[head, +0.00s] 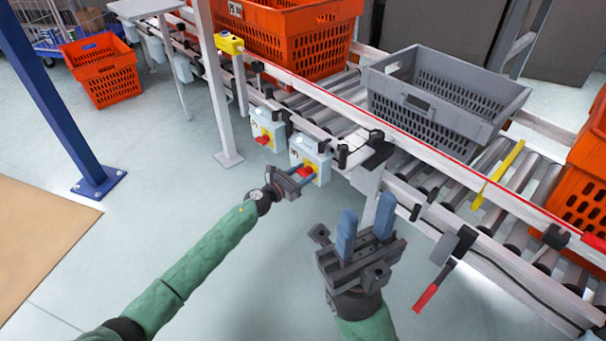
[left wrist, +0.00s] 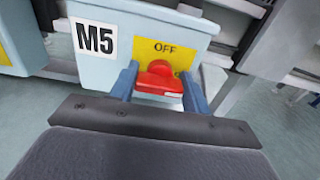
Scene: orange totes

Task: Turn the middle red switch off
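A pale blue box (head: 309,155) labelled M5 hangs on the conveyor's near side. It also shows in the left wrist view (left wrist: 135,33), with a yellow plate marked OFF. Its red switch (left wrist: 158,78) sits on that plate. My left gripper (left wrist: 160,85) has one finger on each side of this switch, very close to it; whether the fingers press on it is unclear. In the head view the left gripper (head: 298,178) partly covers the switch. Another box (head: 267,125) with a red switch (head: 263,140) hangs to the left. My right gripper (head: 367,235) is open and empty, fingers pointing up.
A grey crate (head: 445,98) stands on the roller conveyor, with orange totes (head: 295,38) behind and at right. A red-handled lever (head: 426,298) hangs from the rail right of my right gripper. A blue post (head: 58,95) stands at left. The floor between is clear.

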